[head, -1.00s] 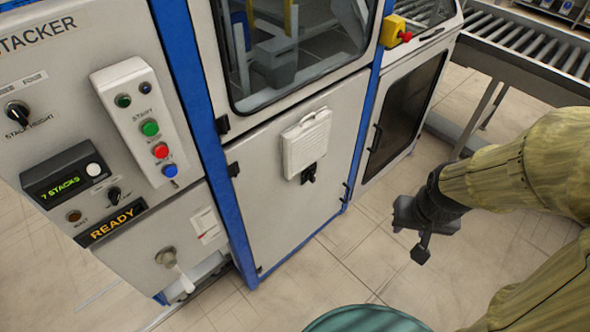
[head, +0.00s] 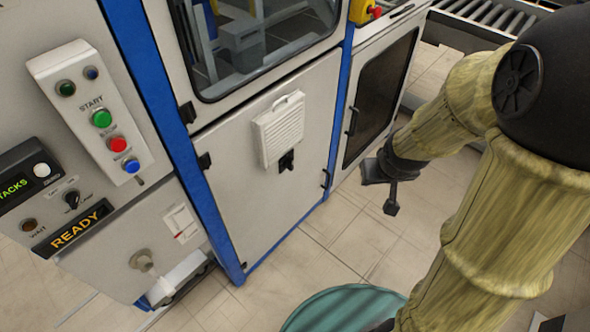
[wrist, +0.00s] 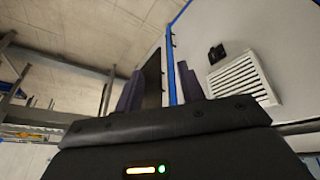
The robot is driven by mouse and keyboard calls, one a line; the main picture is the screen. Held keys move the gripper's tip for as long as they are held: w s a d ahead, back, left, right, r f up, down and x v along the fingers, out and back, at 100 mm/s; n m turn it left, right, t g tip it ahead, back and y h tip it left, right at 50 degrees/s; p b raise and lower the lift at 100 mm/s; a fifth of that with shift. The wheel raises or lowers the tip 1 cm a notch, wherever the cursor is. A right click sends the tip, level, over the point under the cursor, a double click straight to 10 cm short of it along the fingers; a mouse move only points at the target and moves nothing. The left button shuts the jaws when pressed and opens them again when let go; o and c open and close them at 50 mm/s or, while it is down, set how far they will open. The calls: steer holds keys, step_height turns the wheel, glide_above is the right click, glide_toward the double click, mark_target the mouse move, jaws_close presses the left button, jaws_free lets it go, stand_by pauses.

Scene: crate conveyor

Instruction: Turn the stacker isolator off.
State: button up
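The stacker's front panel carries a pale round knob with a white lever pointing down and right, which looks like the isolator (head: 142,260). It sits low on the panel, below the lit READY sign (head: 76,231), in the head view. Its label is too small to read. My gripper (head: 378,190) is well to the right of it, in front of the right-hand cabinet, touching nothing. In the wrist view my gripper (wrist: 158,86) shows two dark fingers standing apart with nothing between them. The isolator does not show in the wrist view.
A cabinet door with a white vent (head: 279,130) and a black latch (head: 287,160) stands between the panel and my gripper. A teal round object (head: 343,309) is on the floor at the bottom. A roller conveyor (head: 488,22) is at the back right.

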mark_target(293, 161)
steer(key=w+f+n+t+y+b, duration=0.25)
steer(key=w+f+b, duration=0.45)
steer(key=w+f, duration=0.4)
steer(key=w+a+f+n+t+y+b, duration=0.2)
steer(key=w+a+f+n+y+b, duration=0.1)
steer(key=f+y+b, duration=0.3)
steer(key=w+a+f+n+t+y+b, duration=0.1)
steer(key=w+a+f+n+y+b, duration=0.2)
steer(key=f+b, duration=0.7)
step_height(293, 161, down, 5)
steer(key=w+a+y, duration=0.1)
steer(key=w+y, duration=0.1)
steer(key=y, duration=0.1)
steer(key=shift+a+r+t, duration=0.2)
steer(key=shift+t, duration=0.15)
steer(key=b+x, duration=0.1)
steer(key=x, duration=1.6)
steer(key=shift+w+a, duration=0.15)
steer(key=shift+w, duration=0.1)
